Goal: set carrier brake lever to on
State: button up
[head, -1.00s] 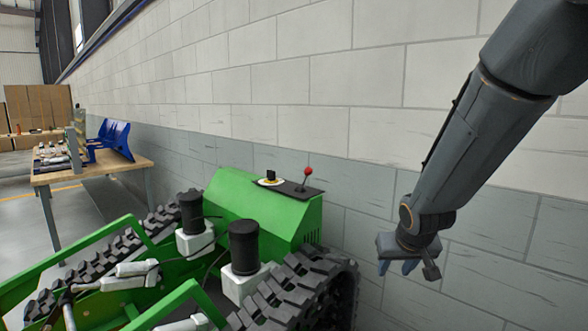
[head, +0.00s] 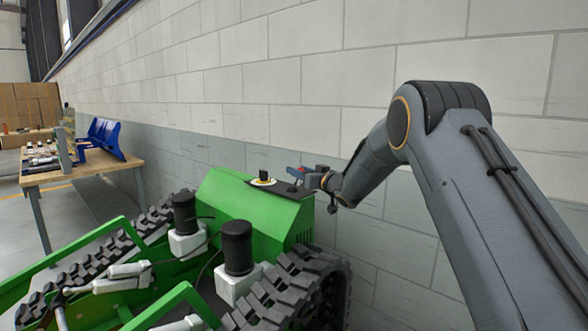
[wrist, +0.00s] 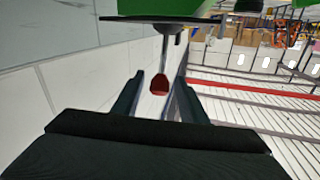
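The brake lever's red knob (wrist: 159,85) and thin metal rod (wrist: 164,45) show in the wrist view, with the rod rising from a black plate (wrist: 155,19). That view is upside down, so the knob hangs low in it. My gripper (wrist: 158,77) is open, with one finger on each side of the knob and gaps visible. In the head view my gripper (head: 301,172) is at the lever on top of the green carrier (head: 250,207). There the gripper hides most of the lever, so its tilt is hard to tell.
A black switch on a yellow-and-white disc (head: 263,180) sits left of the lever. A block wall (head: 400,225) stands close behind the carrier. Black tracks (head: 290,290) flank it. A wooden workbench (head: 70,172) with blue parts stands at the left.

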aim_at(294, 190)
jog(key=shift+p+x, duration=0.3)
jog(key=shift+x, duration=1.6)
grip_shut()
